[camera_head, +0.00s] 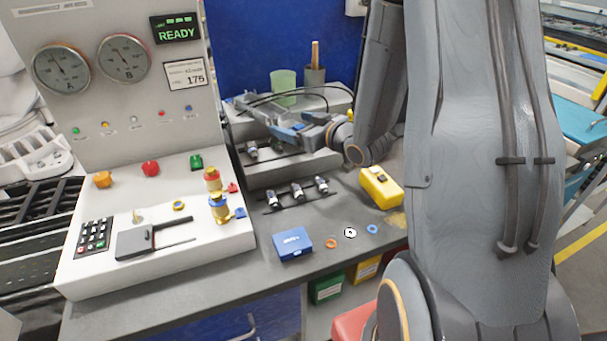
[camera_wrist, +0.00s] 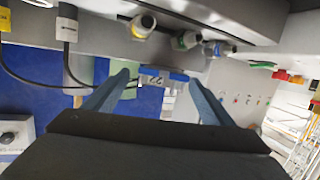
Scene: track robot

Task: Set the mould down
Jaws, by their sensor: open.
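My gripper (camera_head: 290,122) is over the raised back shelf of the bench, its fingers pointing left toward the panel. In the wrist view my gripper (camera_wrist: 159,79) is open, with its two blue-grey fingers spread apart. A small pale block (camera_wrist: 151,80) with dark marks and a blue part beside it shows between the fingertips. It may be the mould, but I cannot tell for sure. I see no clear contact between it and the fingers. In the head view the arm and cables partly hide this spot.
Several dark connectors stand in racks (camera_head: 297,191) below the shelf. A green cup (camera_head: 284,88) stands behind the gripper. A blue box (camera_head: 292,244), small rings (camera_head: 331,243) and a yellow device (camera_head: 381,187) lie on the bench. The control panel (camera_head: 120,90) rises at left.

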